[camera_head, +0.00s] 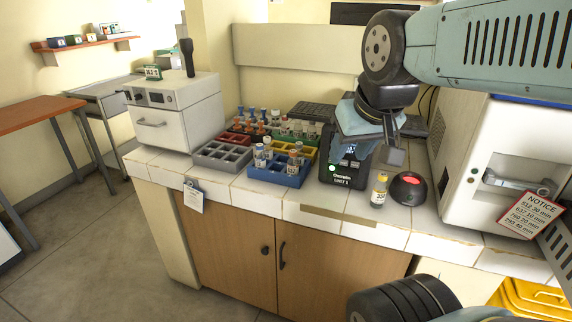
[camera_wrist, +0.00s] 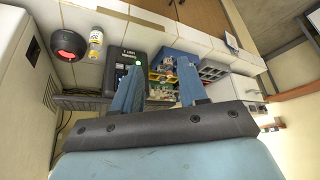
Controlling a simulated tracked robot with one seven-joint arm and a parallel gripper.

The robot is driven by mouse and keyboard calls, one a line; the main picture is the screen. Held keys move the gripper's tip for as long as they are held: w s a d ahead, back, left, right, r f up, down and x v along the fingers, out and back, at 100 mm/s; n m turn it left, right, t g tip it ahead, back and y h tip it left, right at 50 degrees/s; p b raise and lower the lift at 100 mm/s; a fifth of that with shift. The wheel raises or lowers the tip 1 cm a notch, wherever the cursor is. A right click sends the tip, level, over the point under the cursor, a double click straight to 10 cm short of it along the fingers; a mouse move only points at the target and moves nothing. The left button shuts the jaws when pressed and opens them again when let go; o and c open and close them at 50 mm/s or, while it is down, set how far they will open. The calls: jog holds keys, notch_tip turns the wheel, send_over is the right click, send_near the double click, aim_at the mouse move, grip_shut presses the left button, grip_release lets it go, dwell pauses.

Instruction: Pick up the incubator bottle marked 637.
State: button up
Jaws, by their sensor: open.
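A small bottle (camera_head: 379,190) with a yellow band stands upright on the white tiled counter (camera_head: 325,198). It also shows in the wrist view (camera_wrist: 96,42), at the upper left. I cannot read its number, so I cannot tell whether it is 637. Several other small bottles stand in the coloured racks, among them the blue rack (camera_head: 266,175); their labels are too small to read. My gripper (camera_wrist: 158,65) is open and empty. In the head view it is above the black unit (camera_head: 345,172), behind and left of the lone bottle, apart from it.
A black puck with a red top (camera_head: 408,188) stands right of the lone bottle. A white incubator-like box (camera_head: 492,150) with a handle and a red notice (camera_head: 530,213) listing 637 is at the right. A white oven (camera_head: 172,115) stands at the left. The counter's front strip is mostly clear.

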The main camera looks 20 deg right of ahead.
jog(key=o, duration=0.3)
jog(key=shift+w+f, duration=0.1)
jog(key=shift+f, duration=0.05)
jog(key=w+d+f+n+g+h, duration=0.4)
jog(key=w+d+f+n+h, duration=0.1)
jog(key=f+n, duration=0.1)
jog(key=shift+f+g+h, duration=0.4)
jog(key=shift+f, duration=0.2)
jog(key=n+t+h, duration=0.6)
jog(key=n+t, duration=0.6)
jog(key=n, duration=0.9)
send_near(291, 155)
jog(key=x, duration=0.6)
jog(key=shift+d+f, duration=0.1)
jog(key=shift+d, duration=0.15)
jog(key=shift+x, duration=2.7)
